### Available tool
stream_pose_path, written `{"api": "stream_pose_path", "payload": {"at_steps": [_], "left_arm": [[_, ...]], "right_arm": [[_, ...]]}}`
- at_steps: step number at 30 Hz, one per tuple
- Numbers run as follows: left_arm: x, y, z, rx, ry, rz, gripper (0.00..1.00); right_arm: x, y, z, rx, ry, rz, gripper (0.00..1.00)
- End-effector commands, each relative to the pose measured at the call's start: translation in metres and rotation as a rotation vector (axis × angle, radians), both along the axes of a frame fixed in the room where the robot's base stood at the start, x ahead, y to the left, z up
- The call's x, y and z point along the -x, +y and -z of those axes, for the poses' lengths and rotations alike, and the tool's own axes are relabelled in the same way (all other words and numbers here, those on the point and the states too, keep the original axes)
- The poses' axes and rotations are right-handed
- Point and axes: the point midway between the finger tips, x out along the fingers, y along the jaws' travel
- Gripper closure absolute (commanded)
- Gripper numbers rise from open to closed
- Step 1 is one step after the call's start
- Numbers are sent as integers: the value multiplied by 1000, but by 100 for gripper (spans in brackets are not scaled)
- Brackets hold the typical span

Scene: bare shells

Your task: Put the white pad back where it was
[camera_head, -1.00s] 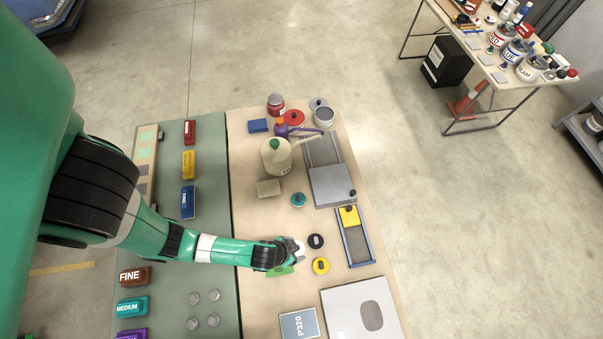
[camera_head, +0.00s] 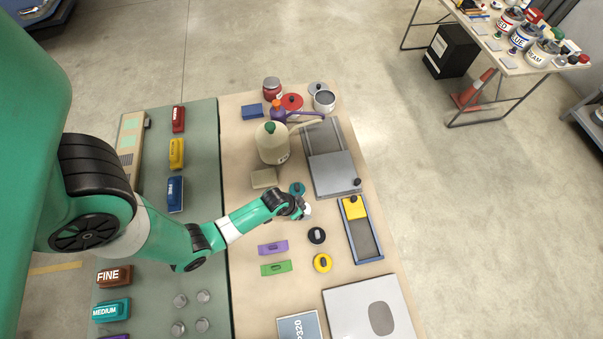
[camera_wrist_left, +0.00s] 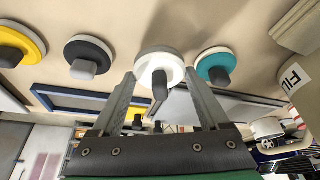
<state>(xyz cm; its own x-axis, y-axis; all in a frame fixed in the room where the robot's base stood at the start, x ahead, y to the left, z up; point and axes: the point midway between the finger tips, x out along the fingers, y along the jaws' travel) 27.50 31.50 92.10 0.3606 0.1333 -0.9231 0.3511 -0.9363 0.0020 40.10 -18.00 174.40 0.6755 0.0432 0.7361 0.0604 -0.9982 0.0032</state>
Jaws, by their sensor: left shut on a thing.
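The white pad (camera_wrist_left: 160,68) is a round disc with a knob, between my left gripper's fingers in the left wrist view. My left gripper (camera_head: 303,208) is shut on it; only a bit of white (camera_head: 308,210) shows beside the fingers in the head view. The pad is in line with a teal pad (camera_head: 297,188) on one side and a black pad (camera_head: 317,236) on the other. A yellow pad (camera_head: 322,263) continues the row. I cannot tell whether the white pad touches the table. My right gripper is not in view.
A large jug (camera_head: 270,148) and a beige block (camera_head: 264,178) are behind the gripper.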

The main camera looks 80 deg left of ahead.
Motion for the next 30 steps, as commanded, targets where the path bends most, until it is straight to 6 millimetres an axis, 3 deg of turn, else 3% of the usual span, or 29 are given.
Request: {"api": "stream_pose_path", "payload": {"at_steps": [1,4,16,17,19,20,30], "left_arm": [[1,0,16,2,4,-1,74],[0,0,30,1,2,0,74],[0,0,36,0,1,0,74],[0,0,35,0,1,0,16],[0,0,34,0,1,0,4],[0,0,34,0,1,0,0],[2,-1,24,-1,-1,-1,0]], "right_arm": [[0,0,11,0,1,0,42],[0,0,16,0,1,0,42],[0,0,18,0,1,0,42],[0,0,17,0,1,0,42],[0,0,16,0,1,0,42],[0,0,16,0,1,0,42],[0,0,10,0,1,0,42]]}}
